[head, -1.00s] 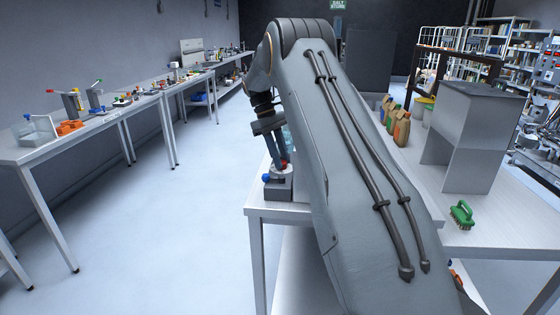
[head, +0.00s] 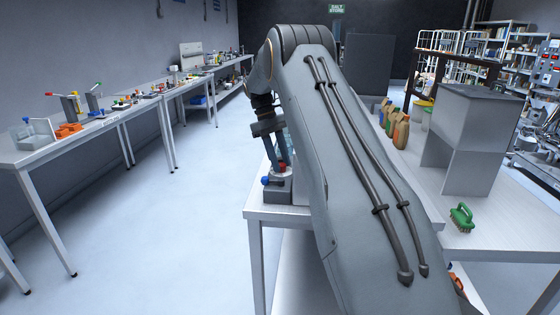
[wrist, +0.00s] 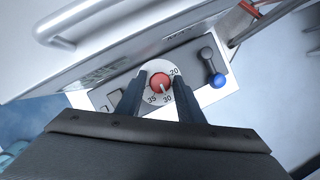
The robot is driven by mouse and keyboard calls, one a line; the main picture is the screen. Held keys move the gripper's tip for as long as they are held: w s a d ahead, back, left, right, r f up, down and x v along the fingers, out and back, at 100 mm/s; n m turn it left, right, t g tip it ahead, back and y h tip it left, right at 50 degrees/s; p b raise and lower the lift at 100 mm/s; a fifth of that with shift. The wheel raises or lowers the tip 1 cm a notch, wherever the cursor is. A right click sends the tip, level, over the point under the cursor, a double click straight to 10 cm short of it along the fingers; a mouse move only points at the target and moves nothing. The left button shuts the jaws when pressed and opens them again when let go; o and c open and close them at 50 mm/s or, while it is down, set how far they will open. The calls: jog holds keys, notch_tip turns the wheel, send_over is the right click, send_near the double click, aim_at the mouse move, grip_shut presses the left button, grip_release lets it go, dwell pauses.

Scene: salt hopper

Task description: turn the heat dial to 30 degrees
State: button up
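A pale mark on the knob's lower side lies close to the 30. My gripper (wrist: 161,80) has its two dark fingers on either side of the knob. Pale disc shows between the fingers and the knob, so they look open around it. In the head view, my gripper (head: 277,163) points down at the small dark unit (head: 279,190) at the bench corner; the dial is small there.
A dark lever with a blue ball end (wrist: 218,80) stands right of the dial. A pale handle bar (wrist: 56,40) crosses the upper left. In the head view, a green brush (head: 461,217), a grey box (head: 468,150) and several bottles (head: 400,130) stand right of my arm.

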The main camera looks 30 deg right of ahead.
jog(key=b+v, duration=0.2)
jog(key=v, duration=0.6)
dwell(0.4)
